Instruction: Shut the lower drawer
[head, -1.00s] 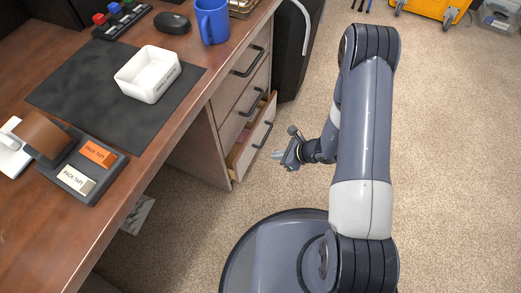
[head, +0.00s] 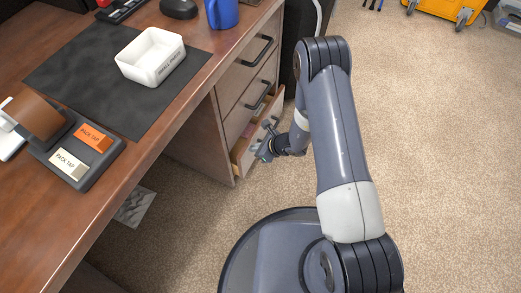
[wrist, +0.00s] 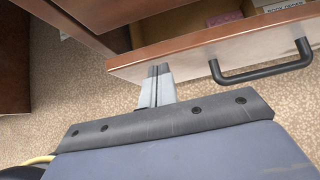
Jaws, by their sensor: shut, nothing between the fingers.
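The lower drawer (head: 244,166) of the desk's drawer unit stands partly pulled out; it also shows in the wrist view (wrist: 185,53). Its dark bar handle (wrist: 262,76) is right of my fingers in the wrist view. My gripper (head: 262,154) is shut and empty, in front of the drawer front. In the wrist view my closed fingertips (wrist: 159,70) are at the drawer front's lower edge, left of the handle. I cannot tell whether they touch it. In the head view my gripper hides part of the drawer front.
Inside the drawer lie a pink item (wrist: 222,19) and a white box. The upper drawers (head: 246,68) look shut.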

